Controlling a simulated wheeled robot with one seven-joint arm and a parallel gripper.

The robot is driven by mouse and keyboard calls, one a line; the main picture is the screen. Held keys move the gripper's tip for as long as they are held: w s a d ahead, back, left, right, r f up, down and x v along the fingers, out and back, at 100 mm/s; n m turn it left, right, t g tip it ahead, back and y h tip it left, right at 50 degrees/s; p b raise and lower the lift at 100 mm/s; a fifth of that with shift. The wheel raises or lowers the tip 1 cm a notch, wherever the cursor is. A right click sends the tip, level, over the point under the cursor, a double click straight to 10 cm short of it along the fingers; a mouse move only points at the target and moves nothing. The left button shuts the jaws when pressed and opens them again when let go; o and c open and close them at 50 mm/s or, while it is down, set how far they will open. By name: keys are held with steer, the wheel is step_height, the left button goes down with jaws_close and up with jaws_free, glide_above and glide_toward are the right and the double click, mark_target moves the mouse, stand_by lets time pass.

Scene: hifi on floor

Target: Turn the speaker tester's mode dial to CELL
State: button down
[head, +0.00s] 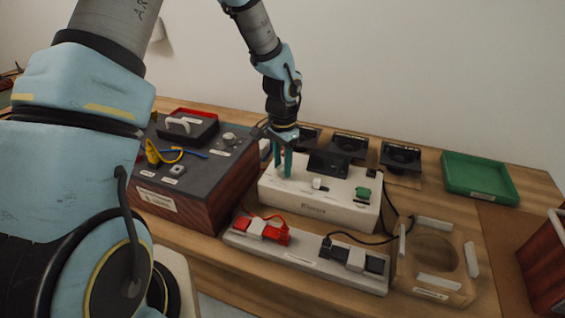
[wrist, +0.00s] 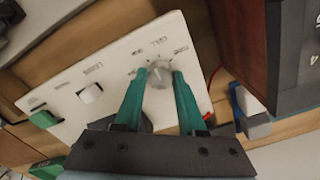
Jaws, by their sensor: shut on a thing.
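The speaker tester (head: 318,207) is a cream box on the bench, with its label on the front side. Its mode dial (wrist: 157,76) is a round pale knob in the wrist view, with CELL and TONE printed beside it; which mark it points to is too small to tell. My gripper (head: 283,174) reaches down onto the left part of the tester's top. In the wrist view its green fingers (wrist: 159,74) are shut on the dial, one on each side. In the head view the fingers hide the dial.
A dark-topped wooden box (head: 208,165) stands close on the left. A strip with red and black clips (head: 300,254) lies in front. Several black speakers stand behind. A green tray (head: 481,177) and a wooden fixture (head: 436,262) are on the right.

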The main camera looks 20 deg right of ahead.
mark_target(282, 168)
steer(key=shift+d+r+m+p, duration=0.1)
steer(key=shift+m+p, duration=0.25)
steer(key=shift+m, duration=1.35)
steer(key=shift+c, duration=2.4)
jaws_free()
step_height(282, 168, up, 11)
steer(key=b, duration=0.2)
